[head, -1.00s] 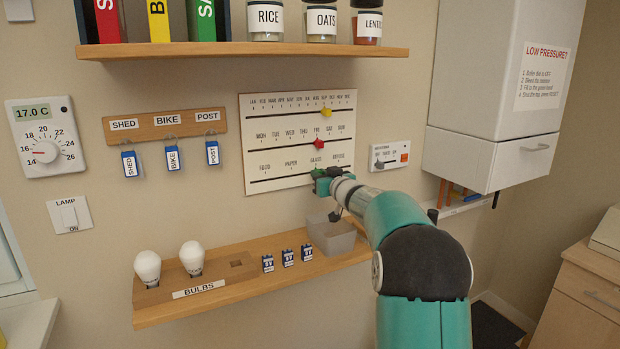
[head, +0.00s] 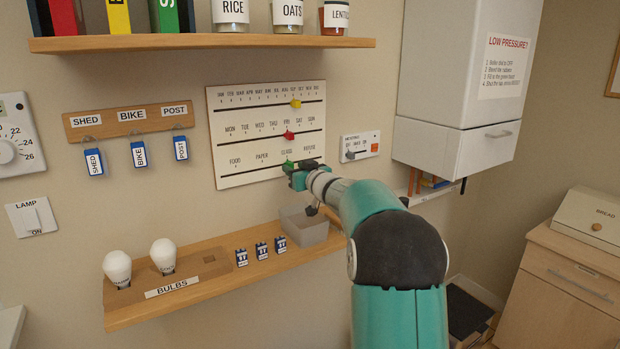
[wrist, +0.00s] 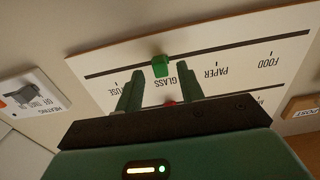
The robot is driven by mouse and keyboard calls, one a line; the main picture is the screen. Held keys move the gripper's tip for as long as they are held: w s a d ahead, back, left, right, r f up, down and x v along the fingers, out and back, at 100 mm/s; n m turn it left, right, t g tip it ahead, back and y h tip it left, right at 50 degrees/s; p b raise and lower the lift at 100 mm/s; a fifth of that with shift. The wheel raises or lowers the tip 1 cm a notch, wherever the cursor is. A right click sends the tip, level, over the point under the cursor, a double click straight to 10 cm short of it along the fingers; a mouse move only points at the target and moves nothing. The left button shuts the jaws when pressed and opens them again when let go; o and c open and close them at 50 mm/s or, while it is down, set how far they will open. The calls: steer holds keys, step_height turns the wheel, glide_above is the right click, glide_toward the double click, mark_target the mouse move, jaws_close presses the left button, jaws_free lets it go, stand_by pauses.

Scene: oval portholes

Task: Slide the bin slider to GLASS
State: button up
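The bin slider is a green knob (head: 288,165) on the lowest track of the white calendar board (head: 232,180). It stands in line with the GLASS label. The wrist view, upside down, shows the green knob (wrist: 160,65) beside the GLASS lettering, between PAPER and REFUSE. My gripper (wrist: 158,85) is open, its two fingers apart. The knob shows in the gap just past the fingertips, and neither finger visibly touches it. In the head view my gripper (head: 298,176) is close to the board's lower right corner and covers part of it.
A yellow slider (head: 295,104) and a red slider (head: 289,135) sit on the tracks above. The heating panel (head: 360,146) is just right of the board. A grey bin (head: 304,228) stands on the bulb shelf (head: 215,285) below my gripper.

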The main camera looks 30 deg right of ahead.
steer(key=s, duration=1.2)
steer(key=s+a+m+g+h, duration=0.3)
steer(key=s+a+g+h, duration=0.15)
steer(key=s+a, duration=0.6)
steer(key=s+a+f+n+g+y, duration=0.1)
steer(key=s+a+f+g, duration=0.3)
steer(key=s+a, duration=0.5)
steer(key=s+a+f+n+g+y, duration=0.2)
steer(key=s+a+f, duration=0.6)
steer(key=s, duration=0.6)
steer(key=shift+a+g+y, duration=0.75)
steer(key=shift+a+g, duration=0.2)
steer(key=shift+a, duration=0.05)
